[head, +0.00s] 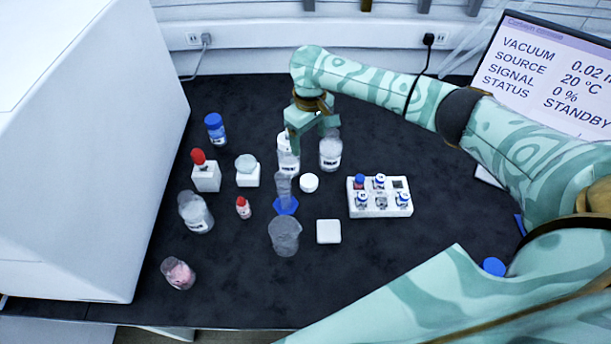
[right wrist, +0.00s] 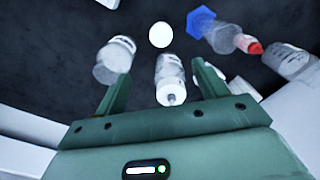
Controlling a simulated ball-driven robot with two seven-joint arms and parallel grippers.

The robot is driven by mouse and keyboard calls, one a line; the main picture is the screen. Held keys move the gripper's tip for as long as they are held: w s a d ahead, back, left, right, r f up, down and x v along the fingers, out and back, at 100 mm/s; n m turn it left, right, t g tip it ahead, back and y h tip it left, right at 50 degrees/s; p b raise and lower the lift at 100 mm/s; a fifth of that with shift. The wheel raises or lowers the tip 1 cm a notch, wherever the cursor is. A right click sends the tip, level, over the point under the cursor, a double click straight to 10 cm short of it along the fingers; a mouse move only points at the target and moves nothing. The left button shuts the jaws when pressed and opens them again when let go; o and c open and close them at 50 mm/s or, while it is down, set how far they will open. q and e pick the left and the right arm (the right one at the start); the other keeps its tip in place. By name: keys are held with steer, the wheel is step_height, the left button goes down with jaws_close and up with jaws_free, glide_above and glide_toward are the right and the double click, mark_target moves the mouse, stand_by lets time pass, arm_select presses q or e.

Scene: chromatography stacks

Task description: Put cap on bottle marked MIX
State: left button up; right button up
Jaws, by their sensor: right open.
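A small round white cap (head: 309,182) lies on the dark bench; it also shows in the right wrist view (right wrist: 160,35). I cannot read MIX on any label for certain. My right gripper (head: 307,138) is open and empty above these two bottles, partly hiding the first. In the right wrist view, one bottle (right wrist: 170,78) shows between the open fingers (right wrist: 162,75), apparently untouched. My left gripper is not in view.
A graduated cylinder on a blue base (head: 285,205), a beaker (head: 284,236) and a labelled bottle (head: 196,212) stand nearby. A white vial rack (head: 379,208) is at right, a white square block (head: 328,231) in front. A large white instrument (head: 70,170) bounds the left.

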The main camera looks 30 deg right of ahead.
steer(key=b, duration=0.5)
glide_above(309, 180)
step_height(309, 180, down, 10)
steer(key=shift+w+f, duration=0.15)
steer(key=shift+f, duration=0.45)
steer(key=f+b, duration=0.3)
steer(key=f, duration=0.2)
steer(key=shift+s+f+b, duration=0.2)
steer(key=shift+f+b, duration=0.05)
steer(key=shift+b, duration=0.15)
steer(key=shift+r, duration=0.1)
steer(key=shift+r, duration=0.1)
steer(key=c, duration=1)
